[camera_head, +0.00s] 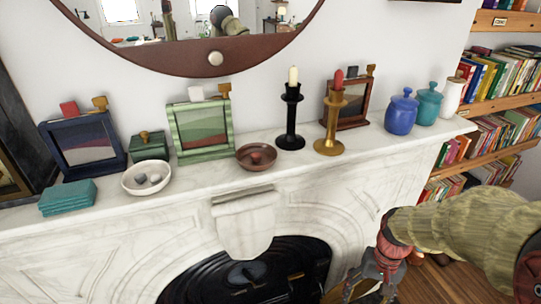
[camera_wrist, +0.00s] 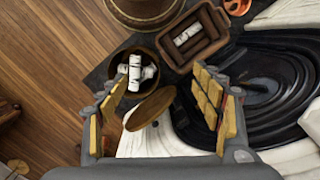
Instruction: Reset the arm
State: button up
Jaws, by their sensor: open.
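My gripper (camera_head: 374,285) is at the lower right in the head view, low in front of the marble fireplace (camera_head: 80,262) and below the mantel shelf. My arm (camera_head: 455,235) reaches in from the right edge, in a knitted sleeve. In the wrist view the two padded fingers of my gripper (camera_wrist: 160,105) stand wide apart. Nothing is held between them. Beyond the fingers are the floor, a round brown bowl (camera_wrist: 120,70) with white pieces in it, and a flat brown oval thing (camera_wrist: 150,108).
The mantel (camera_head: 205,178) carries frames, bowls, a black candlestick (camera_head: 291,118), a gold candlestick (camera_head: 330,128) and a blue jar (camera_head: 401,113). A bookshelf (camera_head: 505,95) stands at right. The wrist view shows a brown tray (camera_wrist: 195,40) near the dark hearth (camera_wrist: 270,85) and wooden floor (camera_wrist: 45,60).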

jog(key=s+a+r+n+t, duration=0.1)
jog(key=s+a+r+t, duration=0.2)
jog(key=r, duration=0.7)
jog(key=s+a+r+n+t+h, duration=0.1)
jog(key=s+a+r+n+t, duration=0.1)
jog(key=r, duration=0.8)
jog(key=shift+s+a+t, duration=0.7)
jog(key=shift+s+t, duration=0.2)
jog(key=shift+s, duration=0.25)
